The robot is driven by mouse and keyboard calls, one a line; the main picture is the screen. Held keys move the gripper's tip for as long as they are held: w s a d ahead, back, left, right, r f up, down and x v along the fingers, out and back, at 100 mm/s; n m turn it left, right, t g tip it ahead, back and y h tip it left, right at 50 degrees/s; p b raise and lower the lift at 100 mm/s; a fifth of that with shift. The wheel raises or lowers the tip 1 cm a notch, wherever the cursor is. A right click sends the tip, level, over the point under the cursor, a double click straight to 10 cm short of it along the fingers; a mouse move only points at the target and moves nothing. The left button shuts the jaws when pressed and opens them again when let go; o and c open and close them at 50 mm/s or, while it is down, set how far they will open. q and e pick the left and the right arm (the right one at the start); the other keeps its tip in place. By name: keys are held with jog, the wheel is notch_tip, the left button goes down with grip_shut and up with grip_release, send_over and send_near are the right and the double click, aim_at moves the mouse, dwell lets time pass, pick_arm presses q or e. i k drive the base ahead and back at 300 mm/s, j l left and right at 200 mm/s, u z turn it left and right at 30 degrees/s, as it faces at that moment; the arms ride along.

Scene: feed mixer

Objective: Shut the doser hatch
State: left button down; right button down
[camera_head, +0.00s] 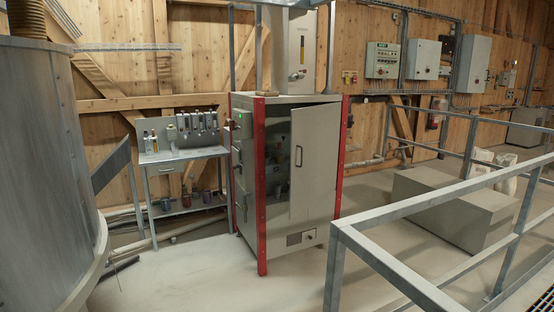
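The doser is a tall grey cabinet (247,200) with red corner posts, standing in the middle of the head view. The hatch stands partly open. A dark gap (277,150) shows between its left edge and the left red post, with part of the inside visible. Neither of my grippers is in view.
A large round grey tank (45,170) stands at the left. A metal workbench (182,156) with tools is left of the cabinet. A metal railing (400,210) crosses the right foreground, with a low grey block (450,205) behind it. The floor (190,270) before the cabinet's left side is clear.

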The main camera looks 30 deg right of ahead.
aim_at(314, 135)
jog(key=i+j+z, duration=0.15)
jog(key=i, duration=1.1)
